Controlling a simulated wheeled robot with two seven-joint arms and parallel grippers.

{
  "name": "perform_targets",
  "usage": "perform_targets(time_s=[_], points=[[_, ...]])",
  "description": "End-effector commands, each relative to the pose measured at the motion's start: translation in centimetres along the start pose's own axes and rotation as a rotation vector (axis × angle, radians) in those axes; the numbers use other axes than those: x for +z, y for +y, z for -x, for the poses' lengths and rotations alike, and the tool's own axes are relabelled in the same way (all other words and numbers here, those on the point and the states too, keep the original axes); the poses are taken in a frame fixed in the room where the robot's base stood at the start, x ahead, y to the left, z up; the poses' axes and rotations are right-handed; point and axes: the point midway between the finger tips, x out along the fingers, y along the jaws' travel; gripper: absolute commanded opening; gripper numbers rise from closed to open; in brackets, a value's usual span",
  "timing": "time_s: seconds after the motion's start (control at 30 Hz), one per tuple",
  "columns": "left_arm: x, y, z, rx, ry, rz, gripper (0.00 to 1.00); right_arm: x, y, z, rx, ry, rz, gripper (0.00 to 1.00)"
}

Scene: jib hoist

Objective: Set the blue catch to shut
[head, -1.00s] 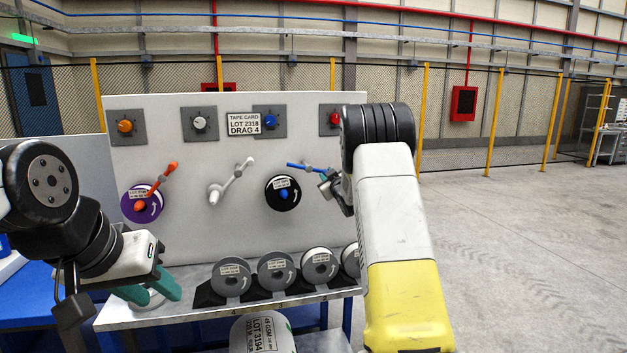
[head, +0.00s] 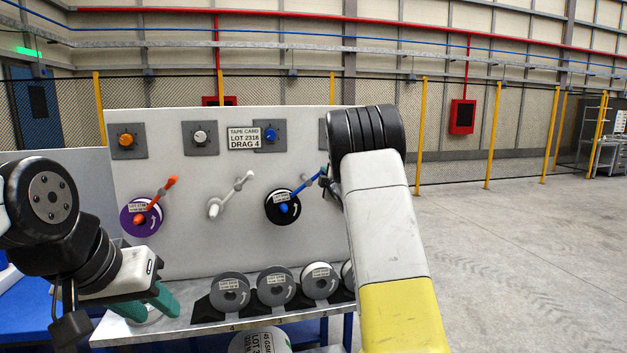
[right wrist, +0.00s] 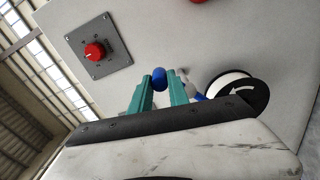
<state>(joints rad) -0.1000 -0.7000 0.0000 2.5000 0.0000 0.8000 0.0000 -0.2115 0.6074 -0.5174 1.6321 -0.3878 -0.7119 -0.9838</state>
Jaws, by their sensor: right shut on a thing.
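The blue catch (head: 306,185) is a lever on the upright grey panel. Its lower end lies over the hub of the black reel (head: 271,214), and its upper end reaches up to the right. My right gripper (head: 326,181) is at that upper end, mostly hidden behind my right arm. In the right wrist view, the green fingers (right wrist: 162,92) are shut on the catch's blue knob (right wrist: 159,77); the black reel (right wrist: 258,97) is right of them. My left gripper (head: 152,304) is low at the left, its green fingers apart and empty, away from the catch.
An orange lever (head: 158,194) over a purple reel and a white lever (head: 232,193) are left on the panel. Dials, including a blue one (head: 270,135), run along the top. Several grey reels (head: 276,286) stand on the ledge below. Open floor is at right.

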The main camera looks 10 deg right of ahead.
Motion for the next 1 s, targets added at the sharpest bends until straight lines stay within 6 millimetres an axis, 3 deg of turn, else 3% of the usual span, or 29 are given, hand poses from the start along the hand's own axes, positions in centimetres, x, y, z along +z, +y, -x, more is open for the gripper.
perform_targets(time_s=[0.33, 0.87, 0.9, 1.0], points=[[0.00, 0.00, 0.00, 0.000, 0.000, 0.000, 0.36, -0.72, 0.44, 0.01, -0.001, 0.001, 0.143, 0.00], [0.00, 0.00, 0.00, 0.000, 0.000, 0.000, 0.36, -0.88, 0.50, 0.00, -0.002, 0.002, 0.170, 0.00], [0.00, 0.00, 0.00, 0.000, 0.000, 0.000, 0.36, -0.88, 0.49, 0.00, -0.002, 0.002, 0.170, 0.23], [0.00, 0.00, 0.00, 0.000, 0.000, 0.000, 0.36, -0.88, 0.52, 0.00, -0.001, 0.002, 0.169, 0.43]])
